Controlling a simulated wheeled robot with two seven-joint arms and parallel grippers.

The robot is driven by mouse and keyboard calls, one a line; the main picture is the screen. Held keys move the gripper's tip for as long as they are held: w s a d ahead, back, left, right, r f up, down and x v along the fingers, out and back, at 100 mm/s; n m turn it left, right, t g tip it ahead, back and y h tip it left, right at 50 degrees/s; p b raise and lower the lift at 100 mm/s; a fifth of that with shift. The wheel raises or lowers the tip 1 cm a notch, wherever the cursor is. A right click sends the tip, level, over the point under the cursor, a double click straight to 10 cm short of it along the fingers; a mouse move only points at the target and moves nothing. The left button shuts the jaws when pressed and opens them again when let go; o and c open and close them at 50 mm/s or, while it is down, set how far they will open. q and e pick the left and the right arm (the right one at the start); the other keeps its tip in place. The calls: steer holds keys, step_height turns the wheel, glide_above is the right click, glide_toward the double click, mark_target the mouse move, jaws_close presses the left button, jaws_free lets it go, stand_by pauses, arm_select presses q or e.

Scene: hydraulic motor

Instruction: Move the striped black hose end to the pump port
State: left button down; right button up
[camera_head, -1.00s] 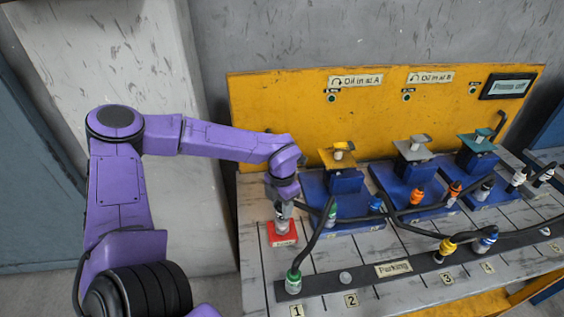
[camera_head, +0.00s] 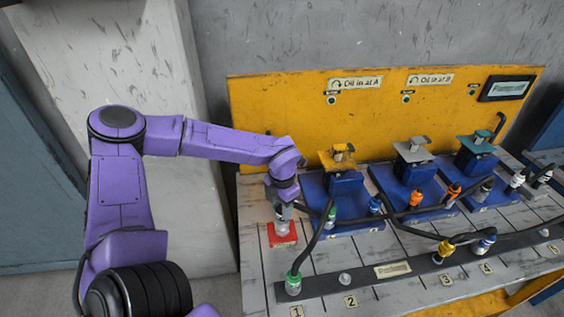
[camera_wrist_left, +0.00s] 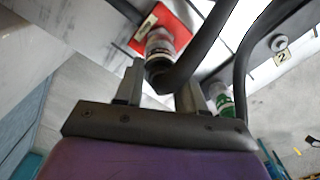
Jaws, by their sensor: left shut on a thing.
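My left gripper (camera_head: 283,208) is shut on a hose end (camera_head: 282,228) with a pale collar, at the front left of the bench. The hose end is upright at the red block (camera_head: 279,241), which carries a small label I cannot read. In the left wrist view the fingers (camera_wrist_left: 160,82) are around the black hose, and the pale, dark-banded collar (camera_wrist_left: 160,44) meets the red block (camera_wrist_left: 176,30). Whether it is fully seated is hidden. My right gripper is out of view.
A green hose end (camera_head: 293,284) stands at parking spot 1, and spot 2 (camera_head: 345,278) has a bare stub. Yellow (camera_head: 446,247) and blue (camera_head: 485,240) hose ends stand farther right. Blue motor blocks (camera_head: 335,205) stand behind. Black hoses cross the bench.

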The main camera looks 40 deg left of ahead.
arm_select(q)
steer(key=shift+f, duration=0.1)
steer(key=shift+f+b, duration=0.65)
steer(key=shift+f, duration=0.2)
steer(key=c, duration=0.8)
jaws_free()
steer(key=shift+w, duration=0.1)
steer(key=shift+o, duration=1.1)
steer(key=shift+r, duration=0.1)
step_height(320, 180, up, 6)
steer(key=p, duration=0.6)
steer(key=shift+r, duration=0.15)
